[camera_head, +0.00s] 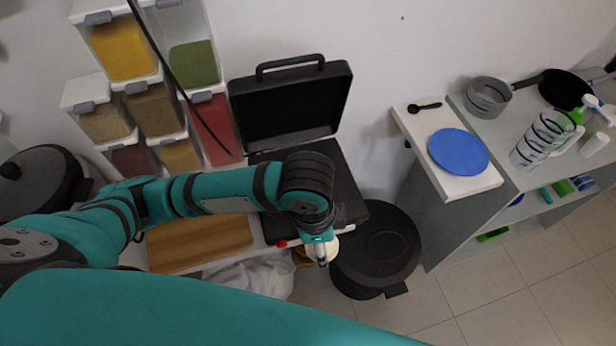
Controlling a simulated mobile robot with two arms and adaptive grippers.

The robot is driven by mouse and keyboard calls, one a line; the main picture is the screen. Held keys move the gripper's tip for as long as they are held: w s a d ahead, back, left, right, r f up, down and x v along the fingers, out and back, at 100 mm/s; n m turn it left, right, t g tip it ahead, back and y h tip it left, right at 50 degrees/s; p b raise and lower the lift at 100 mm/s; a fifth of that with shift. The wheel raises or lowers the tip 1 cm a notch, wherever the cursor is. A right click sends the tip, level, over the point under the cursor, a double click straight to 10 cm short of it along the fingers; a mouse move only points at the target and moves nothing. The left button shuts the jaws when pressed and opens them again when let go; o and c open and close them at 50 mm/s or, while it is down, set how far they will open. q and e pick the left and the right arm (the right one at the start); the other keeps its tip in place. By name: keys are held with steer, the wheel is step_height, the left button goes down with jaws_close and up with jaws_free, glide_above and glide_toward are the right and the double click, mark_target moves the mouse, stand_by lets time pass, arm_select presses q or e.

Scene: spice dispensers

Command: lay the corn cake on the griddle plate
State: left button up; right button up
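The griddle stands open on the counter, its black lid (290,108) raised against the wall. Its dark plate (342,176) is partly hidden by my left arm. My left gripper (321,258) points down just in front of the griddle's front edge, right of its red knob. A pale, cream-coloured round piece, which looks like the corn cake (333,246), shows at the fingers, mostly hidden behind them. The gripper appears shut on it, off the griddle. A small yellowish patch shows left of the fingers; I cannot tell what it is. My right gripper is not in view.
A wooden board (200,243) lies left of the griddle. Spice dispensers (120,48) hang on the wall above. A black lidded bin (385,245) stands on the floor at the right.

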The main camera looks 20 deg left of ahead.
arm_select(q)
steer(key=shift+w+m, duration=0.25)
steer(key=shift+m, duration=0.05)
steer(key=w+a+p, duration=0.1)
steer(key=w+a, duration=0.1)
steer(key=w, duration=0.2)
steer(key=w+a+f+p, duration=0.1)
steer(key=w+a, duration=0.1)
steer(key=w, duration=0.2)
steer(key=w+a+p, duration=0.1)
steer(key=w+a, duration=0.2)
steer(key=w, duration=0.2)
steer(key=shift+f, duration=0.25)
steer(key=shift+w+a+f, duration=0.1)
steer(key=shift+w+a, duration=0.05)
steer(key=shift+w, duration=0.05)
step_height(320, 180, down, 3)
steer(key=shift+r+p, duration=0.1)
steer(key=shift+p, duration=0.7)
steer(key=shift+f, duration=0.35)
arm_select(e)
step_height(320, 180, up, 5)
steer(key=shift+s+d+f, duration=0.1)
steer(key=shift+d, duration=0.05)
arm_select(q)
steer(key=shift+f, duration=0.15)
steer(key=o, duration=1.2)
